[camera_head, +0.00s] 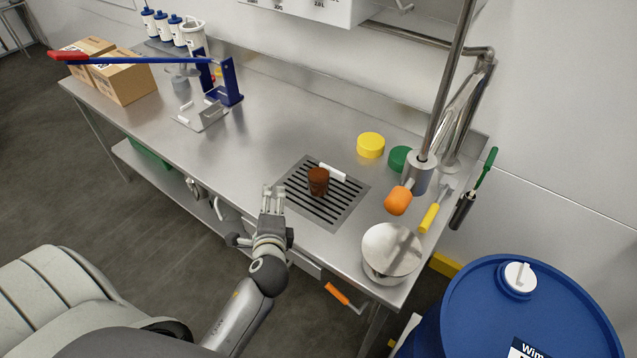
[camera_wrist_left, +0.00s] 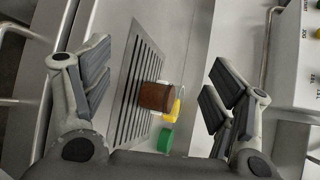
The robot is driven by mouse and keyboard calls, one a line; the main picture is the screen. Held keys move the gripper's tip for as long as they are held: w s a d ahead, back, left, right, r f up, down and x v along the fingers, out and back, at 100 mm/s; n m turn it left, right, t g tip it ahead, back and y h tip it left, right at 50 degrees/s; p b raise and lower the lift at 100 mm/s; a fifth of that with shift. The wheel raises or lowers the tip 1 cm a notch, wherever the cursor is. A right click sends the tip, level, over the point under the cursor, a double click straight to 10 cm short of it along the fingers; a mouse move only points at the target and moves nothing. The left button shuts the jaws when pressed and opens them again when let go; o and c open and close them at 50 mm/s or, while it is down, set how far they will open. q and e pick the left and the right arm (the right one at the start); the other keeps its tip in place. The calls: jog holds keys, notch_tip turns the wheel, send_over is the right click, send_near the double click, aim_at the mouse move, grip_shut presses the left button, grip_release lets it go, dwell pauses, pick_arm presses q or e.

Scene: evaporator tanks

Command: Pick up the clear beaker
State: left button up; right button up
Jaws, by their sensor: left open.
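My left gripper (camera_head: 272,200) is open and empty, at the front left of the grate, apart from the cylinder. In the left wrist view the cylinder (camera_wrist_left: 157,96) shows beyond and between the spread fingers (camera_wrist_left: 155,90). My right gripper is not in view.
A yellow lid (camera_head: 371,145) and green lid (camera_head: 400,158) lie behind the grate. A steel pipe with an orange knob (camera_head: 398,201) stands to the right, near a metal pot (camera_head: 391,252).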

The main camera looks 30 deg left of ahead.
aim_at(316, 186)
pick_arm(q)
jog(key=w+d+r+m+t+h, duration=0.1)
jog(key=w+d+m+t+h, duration=0.3)
jog(key=m, duration=0.6)
jog(key=w+d+r+m+t+y, duration=0.1)
jog(key=w+r+m+t, duration=0.1)
jog(key=w+m, duration=0.6)
jog(key=shift+m+h, duration=0.3)
jog(key=shift+m, duration=0.3)
jog(key=f+b, duration=0.2)
jog(key=s+f+b, duration=0.1)
jog(key=f+b, duration=0.1)
jog(key=f, duration=0.1)
jog(key=f+b, duration=0.2)
jog(key=shift+s+d+f, duration=0.15)
jog(key=shift+d+f, duration=0.05)
jog(key=shift+w+f, duration=0.15)
jog(key=shift+w, duration=0.05)
jog(key=shift+w+a, duration=0.1)
jog(key=shift+w, duration=0.2)
jog(key=shift+x, duration=3.25)
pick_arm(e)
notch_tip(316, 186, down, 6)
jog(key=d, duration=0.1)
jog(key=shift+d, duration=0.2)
